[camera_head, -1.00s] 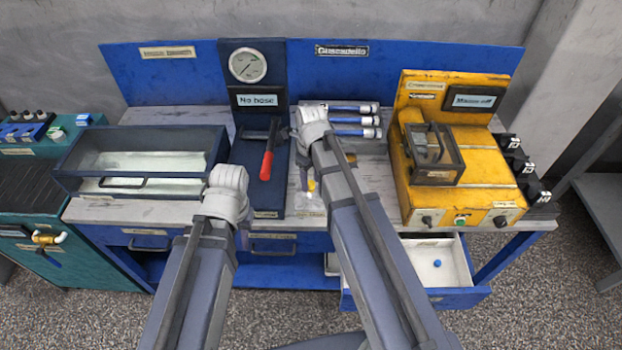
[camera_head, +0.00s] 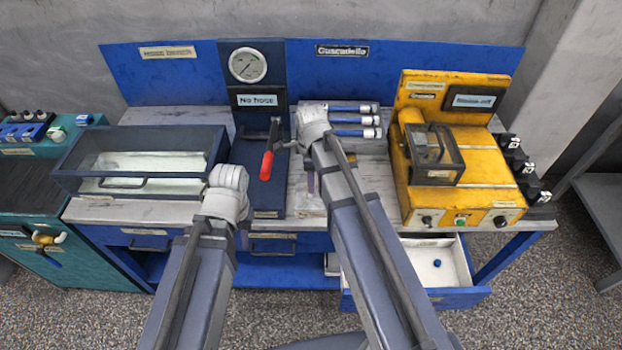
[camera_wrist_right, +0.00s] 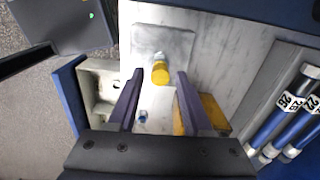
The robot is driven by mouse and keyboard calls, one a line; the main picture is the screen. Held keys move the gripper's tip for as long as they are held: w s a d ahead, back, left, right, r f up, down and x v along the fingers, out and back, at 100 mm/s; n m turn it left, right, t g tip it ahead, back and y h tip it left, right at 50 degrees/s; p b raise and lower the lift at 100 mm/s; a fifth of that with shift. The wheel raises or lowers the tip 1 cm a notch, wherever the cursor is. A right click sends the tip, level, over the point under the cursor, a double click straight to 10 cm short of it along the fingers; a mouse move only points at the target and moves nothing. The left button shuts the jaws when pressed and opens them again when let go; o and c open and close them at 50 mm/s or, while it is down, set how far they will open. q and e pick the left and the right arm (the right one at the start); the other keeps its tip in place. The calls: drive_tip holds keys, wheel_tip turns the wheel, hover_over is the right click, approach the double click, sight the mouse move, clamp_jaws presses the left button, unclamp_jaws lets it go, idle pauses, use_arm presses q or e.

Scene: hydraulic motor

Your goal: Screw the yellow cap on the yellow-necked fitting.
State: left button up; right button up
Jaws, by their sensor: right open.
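A yellow-topped fitting (camera_wrist_right: 160,73) with a paler lower part stands on a grey plate (camera_wrist_right: 178,42) in the right wrist view. I cannot tell whether its yellow end is the bare neck or carries the yellow cap. My right gripper (camera_wrist_right: 158,98) is open, with its purple fingers apart and the fitting in line with the gap between them. In the head view my right gripper (camera_head: 311,183) is over the bench, and its arm hides most of that spot. My left gripper (camera_head: 243,238) is near the bench's front edge, and its fingers are mostly hidden behind the arm.
A blue stand with a red-handled clamp (camera_head: 267,165) is left of my right gripper. The yellow machine (camera_head: 455,200) stands at right. Several blue hoses (camera_head: 350,121) lie behind. An open drawer (camera_head: 458,262) holds a small blue cap (camera_head: 437,263). A glass-walled tray (camera_head: 140,182) stands at left.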

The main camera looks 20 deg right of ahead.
drive_tip(key=n, duration=0.8)
drive_tip(key=shift+n, duration=0.4)
drive_tip(key=n, duration=0.9)
clamp_jaws()
